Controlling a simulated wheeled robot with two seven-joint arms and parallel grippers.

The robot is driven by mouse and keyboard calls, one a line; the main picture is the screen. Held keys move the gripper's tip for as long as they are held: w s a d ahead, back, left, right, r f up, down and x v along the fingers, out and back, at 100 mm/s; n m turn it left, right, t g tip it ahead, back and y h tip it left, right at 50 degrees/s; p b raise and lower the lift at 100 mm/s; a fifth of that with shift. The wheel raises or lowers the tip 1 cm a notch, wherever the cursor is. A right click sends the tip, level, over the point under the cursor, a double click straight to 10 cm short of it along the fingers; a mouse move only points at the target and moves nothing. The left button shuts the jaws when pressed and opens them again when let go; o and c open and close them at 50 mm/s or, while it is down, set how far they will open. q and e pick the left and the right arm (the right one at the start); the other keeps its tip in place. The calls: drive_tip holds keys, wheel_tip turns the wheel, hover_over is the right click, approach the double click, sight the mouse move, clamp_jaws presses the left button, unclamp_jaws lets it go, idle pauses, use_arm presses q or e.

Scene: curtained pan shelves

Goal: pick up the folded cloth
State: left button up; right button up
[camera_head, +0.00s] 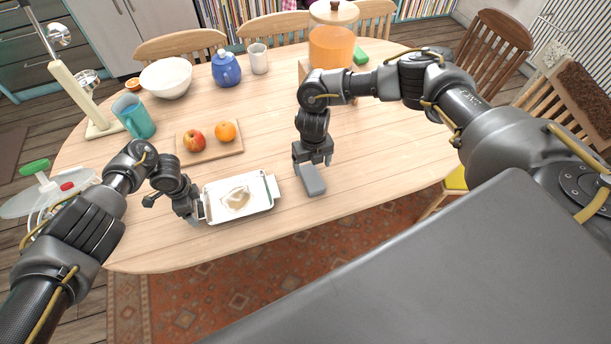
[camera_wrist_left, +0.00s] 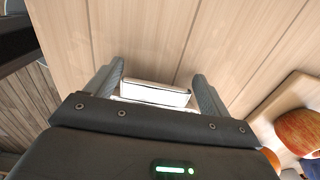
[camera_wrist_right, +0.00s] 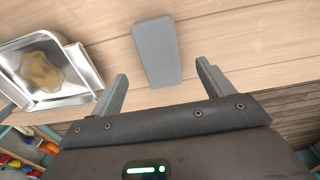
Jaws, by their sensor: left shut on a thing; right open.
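The folded cloth (camera_head: 314,182) is a flat grey rectangle on the wooden table, right of a metal tray (camera_head: 212,188). A brownish smear (camera_head: 236,198) lies in the tray.
Behind the tray, a board (camera_head: 209,150) holds an apple (camera_head: 194,140) and an orange (camera_head: 225,131). A teal mug (camera_head: 134,116), white bowl (camera_head: 166,78), blue teapot (camera_head: 226,69) and orange drink dispenser (camera_head: 332,47) stand farther back. Table right of the cloth is clear; its front edge is near.

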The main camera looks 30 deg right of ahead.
sight(312, 176)
drive_tip(key=shift+s+f, duration=0.1)
drive_tip(key=shift+f, duration=3.25)
drive_tip(key=shift+c, duration=0.3)
drive_tip(key=c, duration=1.1)
wheel_tip(312, 176, up, 10)
drive_tip(key=shift+r, duration=0.1)
